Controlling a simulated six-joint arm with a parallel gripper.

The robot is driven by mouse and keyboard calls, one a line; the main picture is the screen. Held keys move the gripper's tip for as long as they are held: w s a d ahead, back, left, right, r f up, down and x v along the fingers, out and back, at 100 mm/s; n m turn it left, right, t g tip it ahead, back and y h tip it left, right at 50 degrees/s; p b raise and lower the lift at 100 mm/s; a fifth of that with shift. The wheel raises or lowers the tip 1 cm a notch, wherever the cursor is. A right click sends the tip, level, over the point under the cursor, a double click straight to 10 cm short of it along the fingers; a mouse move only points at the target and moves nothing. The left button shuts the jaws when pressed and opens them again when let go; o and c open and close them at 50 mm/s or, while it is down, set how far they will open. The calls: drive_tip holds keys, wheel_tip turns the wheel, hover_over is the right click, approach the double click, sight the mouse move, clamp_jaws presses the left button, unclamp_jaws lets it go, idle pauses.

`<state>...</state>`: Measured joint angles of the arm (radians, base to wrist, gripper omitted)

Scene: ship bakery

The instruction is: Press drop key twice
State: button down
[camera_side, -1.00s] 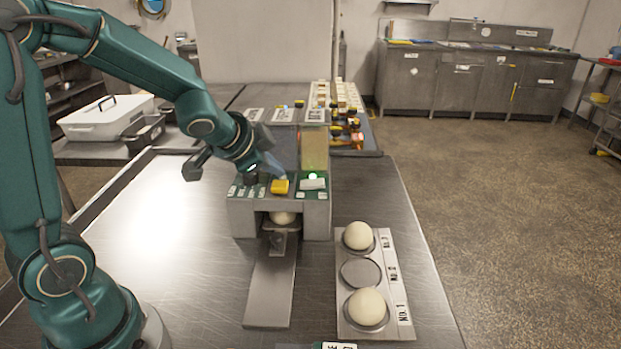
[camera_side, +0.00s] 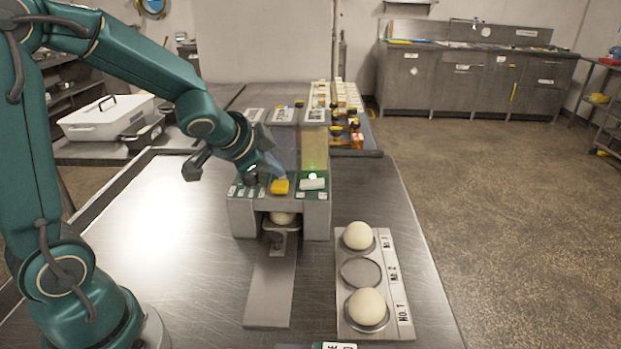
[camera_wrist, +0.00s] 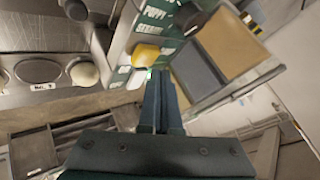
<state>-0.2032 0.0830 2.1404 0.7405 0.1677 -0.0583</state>
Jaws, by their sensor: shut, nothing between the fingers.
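A grey machine (camera_side: 243,218) stands on the steel table, with a green key panel on top. The panel bears a yellow key (camera_side: 280,187), a white key (camera_side: 313,184), several small white labels and a lit green lamp (camera_side: 313,176). I cannot read which one is the drop key. A dough ball (camera_side: 283,218) sits in the opening below. My gripper (camera_side: 279,171) is shut and empty, over the panel just behind the yellow key. In the wrist view its fingertips (camera_wrist: 160,76) are close to the yellow key (camera_wrist: 146,53); I cannot tell whether they touch anything.
A tray (camera_side: 350,327) on the right holds dough balls at No. 1 (camera_side: 367,307) and No. 3 (camera_side: 358,235); No. 2 (camera_side: 361,272) is empty. Upright hoppers (camera_side: 315,147) rise behind the panel. A metal chute (camera_side: 268,295) runs forward from the machine.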

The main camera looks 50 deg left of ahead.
sight(275, 186)
drive_tip(key=shift+f, duration=0.15)
drive_tip(key=shift+f, duration=0.3)
drive_tip(key=shift+f, duration=0.55)
idle(0.8)
drive_tip(key=shift+r, duration=1)
drive_tip(key=shift+r, duration=0.1)
drive_tip(key=shift+r, duration=2.4)
